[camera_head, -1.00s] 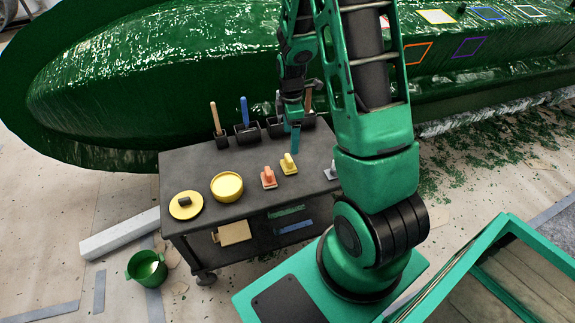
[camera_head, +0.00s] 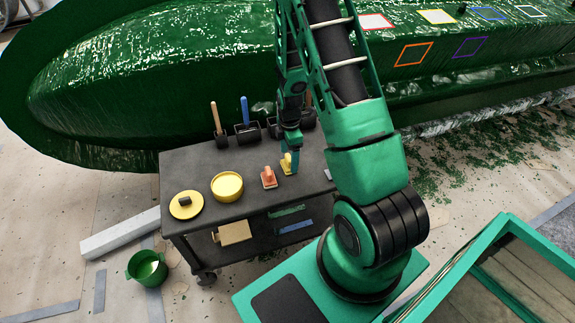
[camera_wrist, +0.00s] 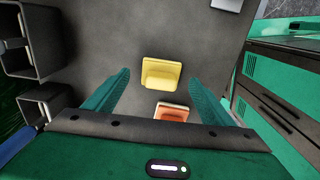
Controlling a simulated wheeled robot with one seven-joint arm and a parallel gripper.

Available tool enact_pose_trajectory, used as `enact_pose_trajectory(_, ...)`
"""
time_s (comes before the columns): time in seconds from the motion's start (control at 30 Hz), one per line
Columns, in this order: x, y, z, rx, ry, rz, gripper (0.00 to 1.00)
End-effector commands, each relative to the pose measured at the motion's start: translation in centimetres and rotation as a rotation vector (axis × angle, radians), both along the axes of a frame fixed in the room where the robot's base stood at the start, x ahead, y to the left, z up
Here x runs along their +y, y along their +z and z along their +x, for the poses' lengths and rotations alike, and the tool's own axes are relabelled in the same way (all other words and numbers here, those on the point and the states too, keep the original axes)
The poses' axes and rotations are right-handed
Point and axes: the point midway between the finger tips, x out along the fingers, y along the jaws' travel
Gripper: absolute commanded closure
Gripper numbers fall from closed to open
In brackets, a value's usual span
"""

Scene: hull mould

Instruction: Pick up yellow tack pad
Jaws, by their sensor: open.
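The yellow tack pad (camera_head: 286,164) is a small block with a raised handle on the dark cart top. It also shows in the wrist view (camera_wrist: 161,73), lying flat just beyond the fingertips. My gripper (camera_wrist: 161,82) is open and empty above the cart, its two green fingers on either side of the view with the pad in line between them. In the head view my gripper (camera_head: 294,168) hangs at the pad's right side and partly covers it. I cannot tell there whether they touch.
An orange-red pad (camera_head: 268,177) stands close to the left of the yellow pad. A yellow bowl (camera_head: 227,186) and a round yellow lid (camera_head: 187,204) are further left. Tool holders (camera_head: 247,134) line the cart's back edge. The green hull (camera_head: 180,80) rises behind.

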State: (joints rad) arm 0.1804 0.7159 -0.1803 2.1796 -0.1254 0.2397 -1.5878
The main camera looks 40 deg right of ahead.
Motion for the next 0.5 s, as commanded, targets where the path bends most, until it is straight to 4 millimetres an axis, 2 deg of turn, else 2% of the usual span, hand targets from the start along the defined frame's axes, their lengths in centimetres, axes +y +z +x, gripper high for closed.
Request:
enact_pose_trajectory(0.03, -0.1, -0.8, -0.2, 0.004, -0.001, 0.001, 0.23)
enact_pose_trajectory(0.2, -0.1, -2.3, -0.1, 0.002, 0.000, 0.001, 0.23)
enact_pose_trajectory(0.47, -0.1, -2.6, -0.1, 0.000, -0.001, 0.000, 0.23)
enact_pose_trajectory(0.5, -0.1, -2.6, -0.1, 0.000, -0.001, 0.000, 0.26)
